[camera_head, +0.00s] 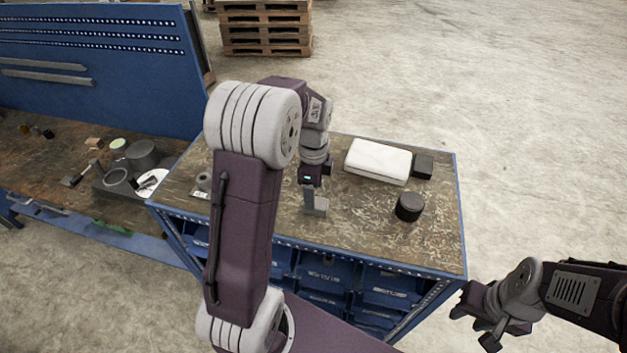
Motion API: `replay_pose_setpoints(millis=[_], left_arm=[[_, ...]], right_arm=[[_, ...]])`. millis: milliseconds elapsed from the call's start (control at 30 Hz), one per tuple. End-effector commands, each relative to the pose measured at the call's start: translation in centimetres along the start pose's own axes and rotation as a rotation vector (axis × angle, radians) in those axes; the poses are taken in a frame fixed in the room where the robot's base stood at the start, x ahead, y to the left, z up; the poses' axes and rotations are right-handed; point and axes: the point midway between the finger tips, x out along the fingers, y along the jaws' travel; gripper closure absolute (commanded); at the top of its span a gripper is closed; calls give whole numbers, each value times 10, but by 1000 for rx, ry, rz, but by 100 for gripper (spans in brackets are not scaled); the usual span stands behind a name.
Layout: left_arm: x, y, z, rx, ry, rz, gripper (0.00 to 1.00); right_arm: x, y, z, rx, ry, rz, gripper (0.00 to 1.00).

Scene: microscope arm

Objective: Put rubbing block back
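I cannot tell for certain which object is the rubbing block. A small black block (423,166) sits at the right end of a white slab on the blue-framed workbench (375,230). My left gripper (312,190) points down over the middle of this bench. A grey L-shaped piece (317,207) shows right below it, and I cannot tell whether the fingers hold it. My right gripper (477,325) is off the bench's front right corner, its fingers apart and empty.
The white slab (378,161) lies near the back edge, and a black round cylinder (409,206) stands in front of it. A second bench (45,160) at left holds grey cylinders, a white disc and small parts. My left arm hides part of the near bench.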

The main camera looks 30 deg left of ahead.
Motion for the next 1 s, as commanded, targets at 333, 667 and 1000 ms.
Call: replay_pose_setpoints(millis=[333,667,1000], left_arm=[[-67,0,0,0,0,0,38],[-48,25,-16,-260,8,-12,38],[25,131,-45,-1248,91,-56,38]], right_arm=[[3,0,0,0,0,0,64],[3,0,0,0,0,0,64],[2,0,0,0,0,0,64]])
